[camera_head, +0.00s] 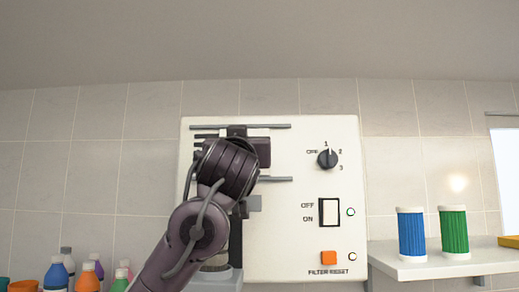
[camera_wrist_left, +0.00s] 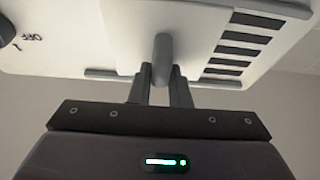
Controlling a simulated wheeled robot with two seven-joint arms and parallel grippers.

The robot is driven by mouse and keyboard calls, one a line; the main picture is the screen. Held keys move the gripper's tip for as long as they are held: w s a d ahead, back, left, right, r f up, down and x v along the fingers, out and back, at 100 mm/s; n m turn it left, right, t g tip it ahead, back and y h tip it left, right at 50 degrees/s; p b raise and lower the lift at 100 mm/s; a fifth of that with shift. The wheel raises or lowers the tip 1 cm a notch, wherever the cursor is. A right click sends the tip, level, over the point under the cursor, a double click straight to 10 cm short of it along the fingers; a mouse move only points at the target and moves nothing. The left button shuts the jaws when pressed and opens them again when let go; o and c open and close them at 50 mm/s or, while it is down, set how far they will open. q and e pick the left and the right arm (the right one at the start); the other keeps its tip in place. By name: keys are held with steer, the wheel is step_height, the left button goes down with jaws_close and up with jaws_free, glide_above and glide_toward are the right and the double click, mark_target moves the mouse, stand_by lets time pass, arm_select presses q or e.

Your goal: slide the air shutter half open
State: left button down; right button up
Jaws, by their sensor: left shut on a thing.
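The air shutter is a pale plate (camera_wrist_left: 190,38) between two grey rails on a white wall panel (camera_head: 290,220). In the left wrist view a grey handle (camera_wrist_left: 162,52) stands out from it. My left gripper (camera_wrist_left: 161,80) is shut on this handle, its fingers on either side. Several dark vent slots (camera_wrist_left: 236,50) lie uncovered beside the plate. In the head view, slot ends (camera_head: 204,137) show left of my arm, which hides the handle and most of the shutter. My right gripper is in neither view.
The panel also has a rotary knob (camera_head: 327,158), an off/on switch (camera_head: 329,212) and an orange filter reset button (camera_head: 328,257). Blue (camera_head: 411,234) and green (camera_head: 453,232) cylinders stand on a shelf at right. Several bottles stand at lower left.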

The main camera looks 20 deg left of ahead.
arm_select(q)
steer(key=shift+s+a, duration=0.25)
steer(key=shift+a, duration=0.5)
steer(key=c, duration=1.4)
jaws_free()
steer(key=shift+d, duration=0.25)
steer(key=shift+o, duration=0.2)
steer(key=b+v, duration=0.5)
steer(key=v, duration=0.2)
steer(key=shift+s+f, duration=0.15)
steer(key=shift+s, duration=0.2)
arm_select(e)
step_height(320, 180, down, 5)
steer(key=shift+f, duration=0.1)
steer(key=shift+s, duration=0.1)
